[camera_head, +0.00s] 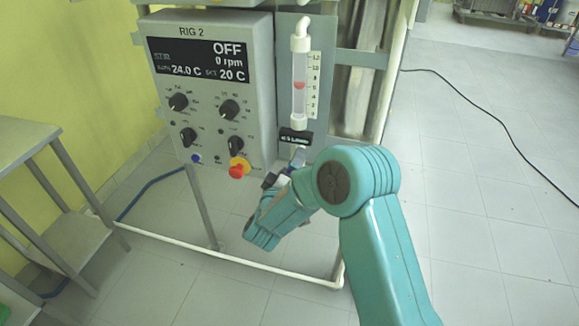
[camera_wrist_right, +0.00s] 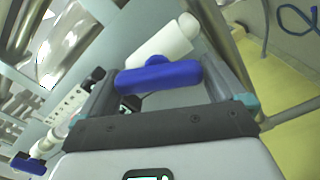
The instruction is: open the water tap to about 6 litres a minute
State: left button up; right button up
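The flow meter is an upright clear tube (camera_head: 299,95) with a numbered scale. Its red float (camera_head: 299,86) sits at about the 6 mark. In the right wrist view, the tap's blue bar handle (camera_wrist_right: 160,77) lies in front of a white pipe fitting (camera_wrist_right: 163,42). My right gripper (camera_wrist_right: 160,80) has its fingers at the two ends of this bar, apparently touching both. In the head view my teal right arm hides most of the tap and gripper (camera_head: 272,181), below the flow meter. My left gripper is not in view.
The RIG 2 panel (camera_head: 212,115) stands left of the flow meter, with knobs and a red stop button (camera_head: 237,170). Its display reads OFF and 0 rpm. Another blue piece (camera_wrist_right: 28,163) shows near the tube's end. A metal table (camera_head: 25,133) stands left; the right floor has a black cable.

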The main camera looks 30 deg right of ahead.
jog(key=shift+s+a, duration=0.2)
jog(key=shift+a, duration=0.15)
jog(key=v, duration=1.5)
jog(key=shift+s, duration=0.25)
jog(key=shift+a, duration=0.1)
